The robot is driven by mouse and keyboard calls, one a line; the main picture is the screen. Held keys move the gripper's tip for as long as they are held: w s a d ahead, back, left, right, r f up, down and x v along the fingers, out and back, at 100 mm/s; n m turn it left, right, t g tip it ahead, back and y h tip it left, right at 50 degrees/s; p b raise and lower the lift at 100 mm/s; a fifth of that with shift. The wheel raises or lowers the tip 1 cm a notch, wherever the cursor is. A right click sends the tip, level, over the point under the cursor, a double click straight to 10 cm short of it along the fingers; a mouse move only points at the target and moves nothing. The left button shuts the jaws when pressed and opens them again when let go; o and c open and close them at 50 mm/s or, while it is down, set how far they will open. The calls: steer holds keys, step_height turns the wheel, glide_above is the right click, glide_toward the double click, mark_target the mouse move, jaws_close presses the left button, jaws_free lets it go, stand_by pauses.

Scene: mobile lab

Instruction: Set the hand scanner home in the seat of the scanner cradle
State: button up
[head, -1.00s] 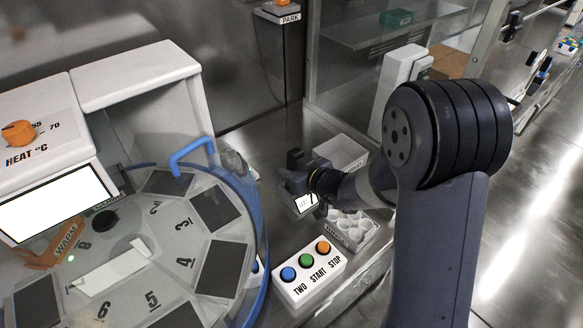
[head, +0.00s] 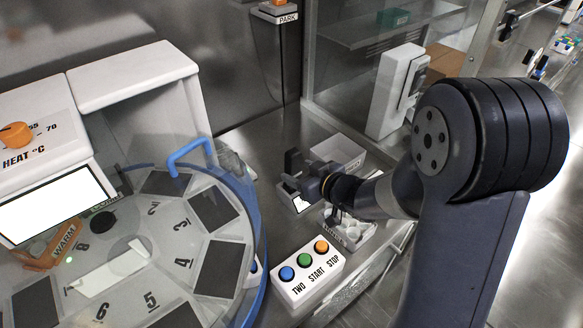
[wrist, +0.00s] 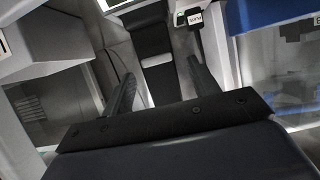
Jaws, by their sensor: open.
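My gripper (head: 291,178) is open, low over the bench, and points left toward the round machine with the blue rim. In the wrist view the two dark fingers (wrist: 163,88) stand apart. A long black piece with a grey band (wrist: 154,58) shows between and beyond them; I cannot tell what it is or whether it touches a finger. I cannot pick out the hand scanner or its cradle for sure. A small wall unit marked PARK (head: 276,14), with an orange top and a hanging cable, is at the top of the head view.
The round numbered machine (head: 100,250) with a blue handle (head: 192,157) fills the left. A three-button box (head: 308,276) stands in front. A grey open tray (head: 338,153) and a holder with white cups (head: 352,232) flank my wrist. A tall white unit (head: 393,92) stands behind.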

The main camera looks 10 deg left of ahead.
mark_target(297, 171)
steer(key=v, duration=0.7)
steer(key=shift+p, duration=0.3)
steer(key=x, duration=1.1)
steer(key=shift+w+a+f+b, duration=0.15)
steer(key=shift+a+f+b, duration=0.05)
steer(key=shift+a+b, duration=0.15)
steer(key=shift+w+a+f, duration=0.1)
steer(key=shift+w+f, duration=0.05)
steer(key=shift+f, duration=0.1)
steer(key=shift+r+p, duration=0.35)
steer(key=shift+r, duration=1.75)
steer(key=shift+f, duration=0.1)
